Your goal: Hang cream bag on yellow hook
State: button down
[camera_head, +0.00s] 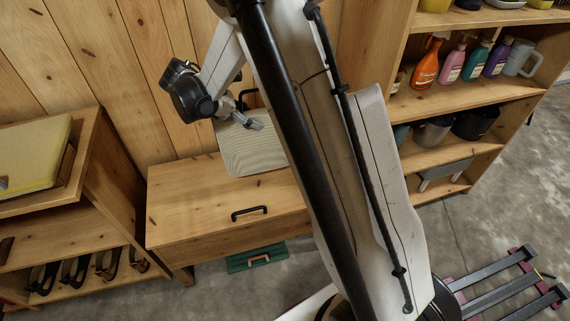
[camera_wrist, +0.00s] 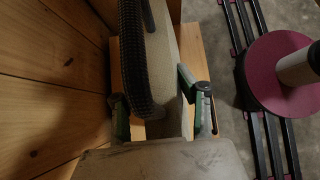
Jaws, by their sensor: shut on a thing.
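The cream bag (camera_head: 250,150), with a finely striped side and a dark handle, is upright at the back of the wooden drawer unit's top, against the plank wall. I cannot tell whether its base touches the top. My gripper (camera_head: 243,116) is at the bag's upper edge. In the wrist view, the green-padded fingers of my gripper (camera_wrist: 160,106) are on both sides of the bag (camera_wrist: 168,67), shut on it. My arm hides part of the bag in the head view. I see no yellow hook in either view.
The drawer unit (camera_head: 190,195) has bare top to the bag's left. A shelf with a yellow box (camera_head: 35,155) and shoes (camera_head: 75,270) stands left. A shelf with bottles (camera_head: 427,62) and pots (camera_head: 475,122) stands right. A green case (camera_head: 256,257) lies under the drawer unit.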

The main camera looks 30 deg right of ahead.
jog(key=d+f+b, duration=0.1)
jog(key=d+f, duration=0.1)
jog(key=d, duration=0.2)
jog(key=d+f+b, duration=0.1)
jog(key=d+f, duration=0.1)
jog(key=d, duration=0.1)
jog(key=d+f+b, duration=0.1)
jog(key=d+f, duration=0.2)
jog(key=d, duration=0.1)
jog(key=shift+s+d, duration=0.2)
jog(key=shift+d, duration=0.1)
jog(key=shift+f+b, duration=0.9)
jog(key=shift+f, duration=0.9)
jog(key=shift+f, duration=0.15)
jog(key=c, duration=1.2)
grip_release()
jog(key=shift+c, duration=0.2)
